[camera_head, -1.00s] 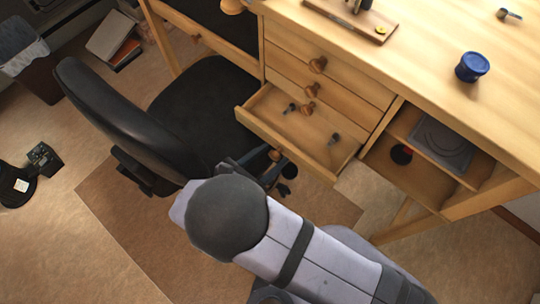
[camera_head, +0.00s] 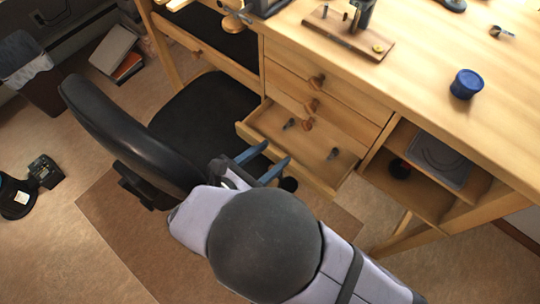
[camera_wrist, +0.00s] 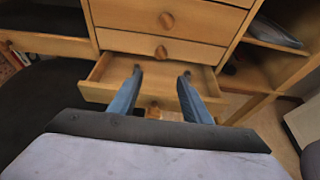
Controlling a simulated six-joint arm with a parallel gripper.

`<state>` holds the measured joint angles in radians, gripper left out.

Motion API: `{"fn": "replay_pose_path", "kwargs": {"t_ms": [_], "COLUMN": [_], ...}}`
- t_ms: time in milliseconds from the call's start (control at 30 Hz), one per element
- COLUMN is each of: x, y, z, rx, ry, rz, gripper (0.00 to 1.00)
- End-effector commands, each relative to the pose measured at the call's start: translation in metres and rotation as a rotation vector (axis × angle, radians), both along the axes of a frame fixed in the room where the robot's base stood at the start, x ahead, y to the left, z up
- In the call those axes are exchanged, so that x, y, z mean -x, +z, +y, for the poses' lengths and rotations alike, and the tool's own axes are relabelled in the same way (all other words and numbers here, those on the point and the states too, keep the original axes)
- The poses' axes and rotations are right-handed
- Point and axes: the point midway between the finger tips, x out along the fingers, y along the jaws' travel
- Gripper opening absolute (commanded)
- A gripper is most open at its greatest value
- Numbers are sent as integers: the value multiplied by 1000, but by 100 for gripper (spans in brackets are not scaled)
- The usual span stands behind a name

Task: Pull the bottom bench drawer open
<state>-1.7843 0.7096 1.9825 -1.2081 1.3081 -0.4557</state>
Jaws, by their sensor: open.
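The bottom bench drawer (camera_head: 318,176) stands pulled out from the cabinet below the closed drawers, with small dark tools (camera_head: 333,153) lying inside. It also shows in the wrist view (camera_wrist: 97,92). In the wrist view the fingertips (camera_wrist: 161,72) overlap the drawer's inside. I cannot tell whether they touch the drawer.
A black office chair (camera_head: 120,130) stands close to the left of the drawer and my gripper. Open shelves (camera_head: 410,187) are to the right. The benchtop above holds a blue pot (camera_head: 466,84) and a wooden board (camera_head: 345,36).

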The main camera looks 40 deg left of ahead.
Motion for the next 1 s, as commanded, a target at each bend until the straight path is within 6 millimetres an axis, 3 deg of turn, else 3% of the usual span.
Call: {"fn": "replay_pose_path", "kwargs": {"t_ms": [67, 267, 467, 700, 1000], "x": [0, 0, 0, 0, -18], "y": [0, 5, 33, 85, 71], "z": [0, 0, 0, 0, -3], "rx": [0, -2, -5, -8, -443], "ry": [0, 0, 0, 0, -361], "rz": [0, 0, 0, 1, 135], "gripper": [44, 0, 0, 0, 0]}}
